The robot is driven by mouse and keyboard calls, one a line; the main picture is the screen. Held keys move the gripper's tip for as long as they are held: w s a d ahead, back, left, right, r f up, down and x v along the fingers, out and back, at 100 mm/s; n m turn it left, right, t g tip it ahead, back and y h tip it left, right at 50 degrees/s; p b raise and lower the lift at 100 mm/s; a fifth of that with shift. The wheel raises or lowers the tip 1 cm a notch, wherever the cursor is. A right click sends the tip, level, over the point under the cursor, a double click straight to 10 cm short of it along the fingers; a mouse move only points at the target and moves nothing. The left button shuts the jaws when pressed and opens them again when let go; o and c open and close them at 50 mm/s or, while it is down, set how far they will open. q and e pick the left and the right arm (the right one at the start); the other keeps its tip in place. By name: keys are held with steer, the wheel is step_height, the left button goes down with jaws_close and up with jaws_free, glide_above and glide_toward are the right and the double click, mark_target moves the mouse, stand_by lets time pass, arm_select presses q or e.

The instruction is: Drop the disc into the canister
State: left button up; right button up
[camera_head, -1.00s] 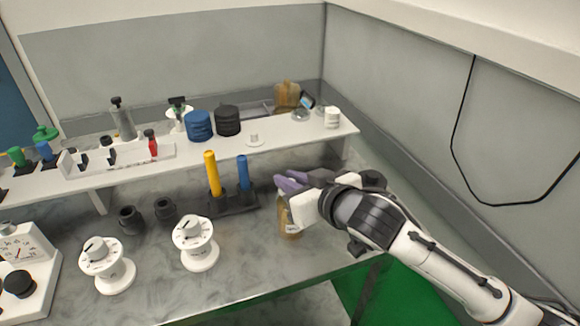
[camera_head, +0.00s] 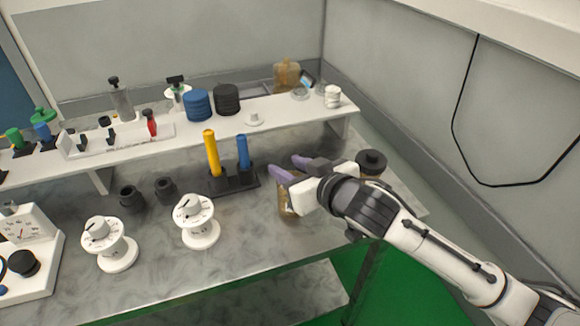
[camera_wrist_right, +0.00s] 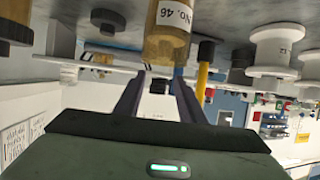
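No item is clearly recognisable as the disc. I cannot tell which vessel is the canister. An amber jar (camera_head: 287,206) stands on the counter below my right gripper (camera_head: 286,167), partly hidden by it. My left gripper is out of view.
A black-lidded jar (camera_head: 371,163) stands behind the right gripper. A black holder (camera_head: 233,180) with yellow and blue rods stands left of it. White dials (camera_head: 195,219) stand at the front. The raised white shelf (camera_head: 285,120) crosses the back; a grey wall (camera_head: 430,90) bounds the right.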

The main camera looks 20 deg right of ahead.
stand_by(0.4)
step_height(320, 180, up, 7)
stand_by(0.4)
